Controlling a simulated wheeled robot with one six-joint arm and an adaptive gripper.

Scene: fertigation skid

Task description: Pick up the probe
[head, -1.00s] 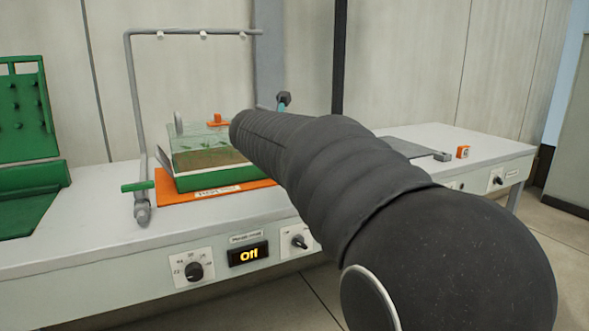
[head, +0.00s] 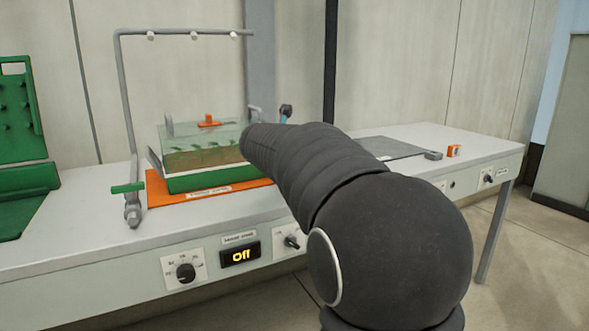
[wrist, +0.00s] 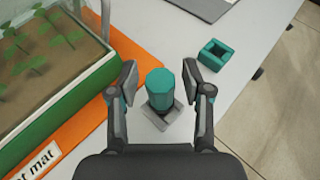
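A teal faceted piece (wrist: 160,84), which looks like the probe's handle, stands upright in the wrist view on a small grey base (wrist: 158,114). My gripper (wrist: 161,76) is open, with one finger on each side of it. Gaps show between the fingers and the teal piece. In the head view my arm hides the handle and most of my gripper.
A planted tray with clear cover (head: 205,145) stands on an orange mat (head: 158,188), left of my gripper. A teal square ring (wrist: 214,55) lies to the right, near the bench edge.

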